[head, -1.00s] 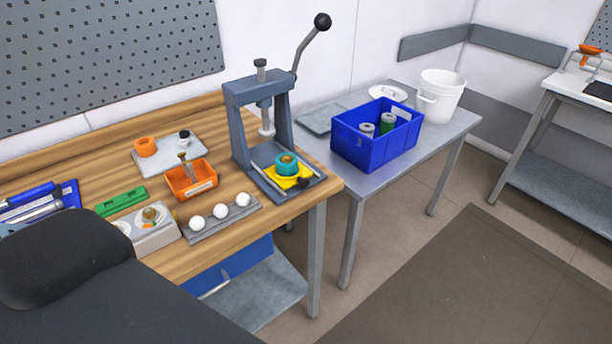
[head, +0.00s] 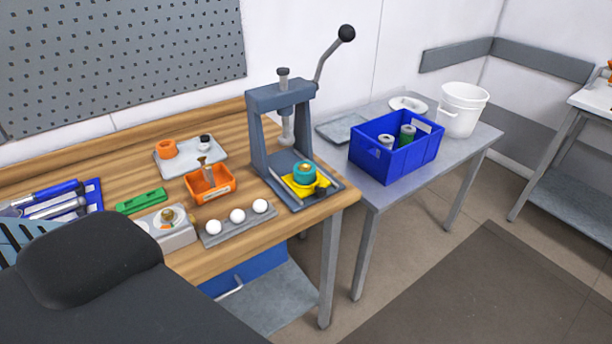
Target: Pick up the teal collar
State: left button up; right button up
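The teal collar (head: 305,172) sits on a yellow holder (head: 300,188) on the base of the grey-blue arbor press (head: 268,150), under its ram. An orange-brown centre shows inside the collar's ring. The press stands at the right end of the wooden workbench (head: 252,228). Neither of my grippers is in the head view. A large dark rounded part of my own body fills the lower left corner and hides the front left of the bench.
The bench also holds an orange bin (head: 211,186), a grey tray (head: 196,157) with an orange ring, a strip with white balls (head: 238,217) and a green block (head: 141,201). A blue crate (head: 397,155) and white bucket (head: 462,110) stand on the side table. The press lever rises high.

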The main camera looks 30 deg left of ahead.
aim_at(300, 178)
jog(key=i+l, duration=0.25)
jog(key=i, duration=0.2)
jog(key=i+l, duration=0.25)
jog(key=i, duration=0.2)
jog(key=i+l+u, duration=0.1)
jog(key=i+l, duration=0.15)
jog(key=i, duration=0.2)
jog(key=u, duration=1.1)
